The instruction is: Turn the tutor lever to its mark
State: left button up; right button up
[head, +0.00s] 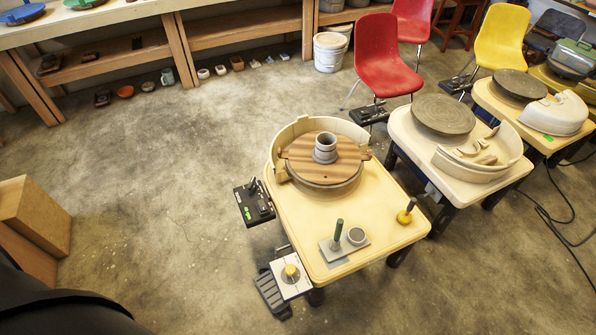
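The nearest pottery wheel (377,235) has a cream table. Several lever-like parts show on or beside it, and I cannot tell which is the tutor lever. A dark green upright handle (338,230) stands on a grey plate (329,251) beside a round grey disc (356,236). A yellow knob with a dark stick (404,216) is at the table's right edge. Another yellow knob (291,272) sits on a white panel (286,285) at the front left corner. No mark is clear enough to name. Neither of my grippers is in view.
A wooden bat (299,154) with a grey cylindrical pot (326,147) sits on the near wheel. A black pedal (254,203) is at its left side. Other wheels (398,124) and chairs (385,66) stand right. A wooden box (38,211) is left; floor between is clear.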

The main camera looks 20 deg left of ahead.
aim_at(250, 187)
jog(key=i+j+z, duration=0.1)
jog(key=j+z, duration=0.35)
jog(key=j, duration=0.2)
jog(key=j+z, duration=0.4)
jog(key=j, duration=0.25)
jog(key=j+z, duration=0.45)
jog(key=j, duration=0.2)
jog(key=k+j, duration=0.1)
jog(key=j, duration=0.35)
jog(key=k+j, duration=0.1)
jog(key=j, duration=0.3)
jog(key=k+j, duration=0.1)
jog(key=j, duration=0.35)
jog(key=k+j+z, duration=0.1)
jog(key=j, duration=0.35)
